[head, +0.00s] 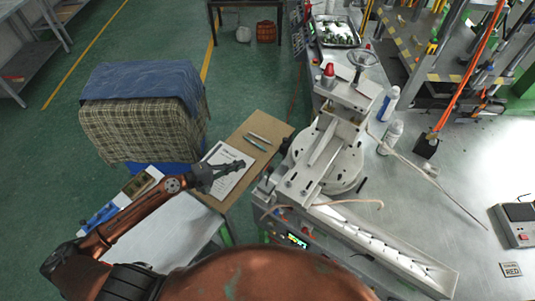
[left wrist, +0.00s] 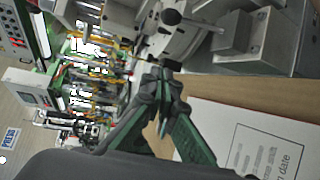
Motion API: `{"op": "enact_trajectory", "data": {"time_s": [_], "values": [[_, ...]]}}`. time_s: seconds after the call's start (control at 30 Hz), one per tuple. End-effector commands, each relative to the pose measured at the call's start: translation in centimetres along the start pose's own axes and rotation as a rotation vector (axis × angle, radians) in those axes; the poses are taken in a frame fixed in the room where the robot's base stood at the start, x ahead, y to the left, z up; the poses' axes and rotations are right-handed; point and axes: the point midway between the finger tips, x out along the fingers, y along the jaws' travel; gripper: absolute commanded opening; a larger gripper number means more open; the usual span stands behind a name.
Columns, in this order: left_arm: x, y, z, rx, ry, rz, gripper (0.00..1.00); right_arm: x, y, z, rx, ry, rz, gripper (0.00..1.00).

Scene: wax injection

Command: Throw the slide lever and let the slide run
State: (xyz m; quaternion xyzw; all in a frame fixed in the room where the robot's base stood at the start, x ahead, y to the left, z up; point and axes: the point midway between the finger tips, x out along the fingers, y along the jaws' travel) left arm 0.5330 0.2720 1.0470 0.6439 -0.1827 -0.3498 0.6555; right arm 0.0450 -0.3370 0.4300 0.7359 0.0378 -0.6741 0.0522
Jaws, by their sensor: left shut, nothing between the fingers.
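The pale machine (head: 322,165) stands on the bench right of centre, with a round plate under a crossbar and small black knobs on its left side. One black knob (head: 285,145) faces my left gripper; I cannot tell for sure which is the slide lever. In the left wrist view a black ball knob (left wrist: 171,17) on a short rod shows on the machine. My left gripper (head: 241,162) is shut and empty, over the paper sheet left of the machine and apart from the knobs. Its closed fingertips (left wrist: 163,76) point toward the machine. My right gripper is not in view.
A wooden board (head: 257,128) holds a printed sheet (head: 222,182) and pens (head: 258,141). A long pale trough (head: 385,245) runs along the bench's front. A cloth-covered stack (head: 140,125) stands at left.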

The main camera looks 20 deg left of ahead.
Motion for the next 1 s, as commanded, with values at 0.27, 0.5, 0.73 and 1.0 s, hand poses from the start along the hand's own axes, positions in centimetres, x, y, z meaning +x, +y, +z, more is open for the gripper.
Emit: {"op": "enact_trajectory", "data": {"time_s": [0.27,0.5,0.73,1.0], "values": [[0.4,0.1,0.1,0.001,-0.007,-0.001,0.0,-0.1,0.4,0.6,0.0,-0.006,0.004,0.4],[1.7,0.3,0.1,0.002,-0.008,0.0,0.0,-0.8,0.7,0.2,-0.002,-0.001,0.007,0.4],[6.0,0.6,0.2,0.002,-0.008,0.001,0.0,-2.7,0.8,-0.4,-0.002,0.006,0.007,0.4],[10.0,0.3,1.0,0.0,-0.007,-0.005,0.0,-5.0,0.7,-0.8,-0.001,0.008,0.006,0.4]]}}
